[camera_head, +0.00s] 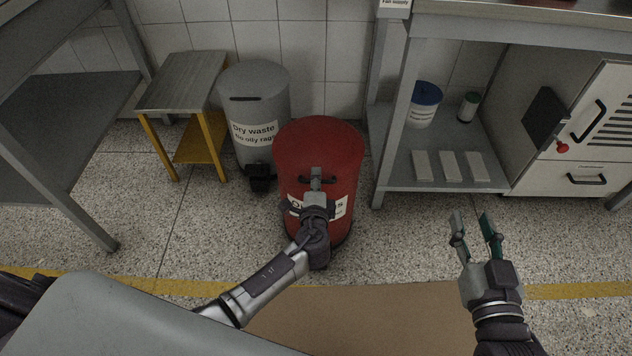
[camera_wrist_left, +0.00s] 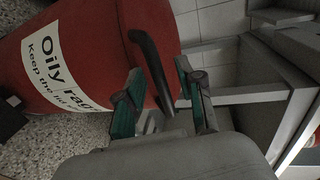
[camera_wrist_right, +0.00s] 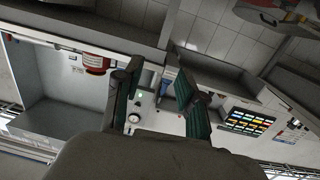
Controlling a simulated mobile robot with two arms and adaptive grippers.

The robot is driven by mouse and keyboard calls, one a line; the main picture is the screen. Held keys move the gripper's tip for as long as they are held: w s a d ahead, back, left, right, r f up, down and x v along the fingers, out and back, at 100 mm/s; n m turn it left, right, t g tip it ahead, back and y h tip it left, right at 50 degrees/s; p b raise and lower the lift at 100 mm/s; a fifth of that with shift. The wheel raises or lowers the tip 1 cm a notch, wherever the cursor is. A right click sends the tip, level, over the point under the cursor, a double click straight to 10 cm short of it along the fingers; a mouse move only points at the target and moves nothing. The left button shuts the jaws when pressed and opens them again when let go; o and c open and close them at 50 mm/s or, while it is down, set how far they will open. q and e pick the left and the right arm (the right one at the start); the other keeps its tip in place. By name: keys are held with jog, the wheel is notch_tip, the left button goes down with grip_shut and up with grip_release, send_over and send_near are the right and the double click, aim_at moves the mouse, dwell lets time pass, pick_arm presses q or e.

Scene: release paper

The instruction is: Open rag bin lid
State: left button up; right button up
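The red oily rag bin (camera_head: 325,215) stands on the floor in the middle of the head view, with its red lid (camera_head: 318,138) down. A dark bar handle (camera_head: 332,180) is on its front, just above the white label. My left gripper (camera_head: 317,172) is at this handle. In the left wrist view, the handle (camera_wrist_left: 147,55) runs between the two fingers of the left gripper (camera_wrist_left: 158,70), which stand apart. I cannot tell whether a finger touches it. My right gripper (camera_head: 472,216) is open and empty, above the floor to the right; its spread fingers show in the right wrist view (camera_wrist_right: 158,75).
A grey dry waste bin (camera_head: 255,95) with a pedal stands left of the red bin. A small table with yellow legs (camera_head: 185,85) is beside it. A grey bench (camera_head: 395,120) with a lower shelf stands to the right. The floor between the bin and bench is clear.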

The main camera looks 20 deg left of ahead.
pick_arm(q)
grip_shut()
dwell(0.5)
